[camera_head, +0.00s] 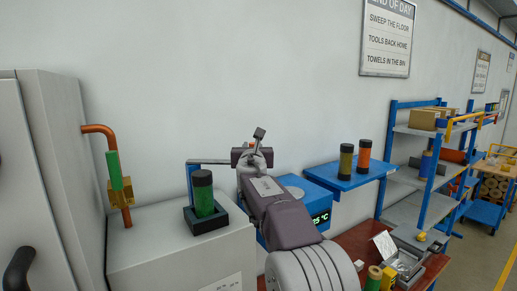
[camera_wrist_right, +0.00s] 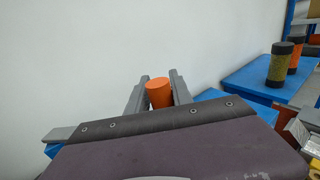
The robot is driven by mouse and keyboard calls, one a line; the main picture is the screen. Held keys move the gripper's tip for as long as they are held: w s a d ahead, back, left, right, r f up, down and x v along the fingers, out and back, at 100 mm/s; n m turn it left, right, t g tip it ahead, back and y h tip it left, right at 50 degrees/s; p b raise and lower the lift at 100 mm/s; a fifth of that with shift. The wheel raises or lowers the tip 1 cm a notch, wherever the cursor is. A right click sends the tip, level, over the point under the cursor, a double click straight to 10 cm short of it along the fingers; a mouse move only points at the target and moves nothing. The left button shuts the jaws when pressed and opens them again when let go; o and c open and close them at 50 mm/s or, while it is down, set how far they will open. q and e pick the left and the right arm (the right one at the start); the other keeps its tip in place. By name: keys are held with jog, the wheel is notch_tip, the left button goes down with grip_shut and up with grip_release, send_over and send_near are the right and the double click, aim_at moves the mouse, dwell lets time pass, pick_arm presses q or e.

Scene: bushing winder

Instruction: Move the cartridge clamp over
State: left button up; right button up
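The cartridge clamp appears to be the grey flat bar (camera_head: 207,161) on a blue post (camera_head: 191,175), beside a green cartridge with a black cap (camera_head: 204,194). The cartridge stands upright in a black square holder (camera_head: 206,219) on a grey cabinet. The bar runs right toward my right gripper (camera_head: 258,142). In the right wrist view, an orange round knob (camera_wrist_right: 159,94) sits between the fingers of my right gripper (camera_wrist_right: 160,90), which appear to touch it on both sides. The bar's end (camera_wrist_right: 60,134) sticks out left behind the wrist. My left gripper is not in view.
A blue shelf (camera_head: 340,178) at right holds two capped cartridges, olive (camera_head: 346,163) and orange (camera_head: 364,158). A blue box with a green display (camera_head: 319,218) stands behind my right arm. A copper pipe (camera_head: 104,131) rises at left beside a tall grey cabinet (camera_head: 55,180).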

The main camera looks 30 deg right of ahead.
jog(key=shift+o, duration=1.4)
jog(key=shift+w+a, duration=0.3)
jog(key=shift+a, duration=0.2)
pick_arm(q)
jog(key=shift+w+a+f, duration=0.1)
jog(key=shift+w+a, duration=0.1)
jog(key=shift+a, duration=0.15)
pick_arm(e)
jog(key=shift+w, duration=0.1)
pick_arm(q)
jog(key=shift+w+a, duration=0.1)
pick_arm(e)
jog(key=shift+a, duration=0.2)
jog(key=shift+d+f, duration=0.1)
jog(key=shift+d, duration=0.05)
pick_arm(q)
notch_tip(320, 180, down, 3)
jog(key=b, duration=0.2)
jog(key=shift+b, duration=0.4)
pick_arm(e)
jog(key=v, duration=0.9)
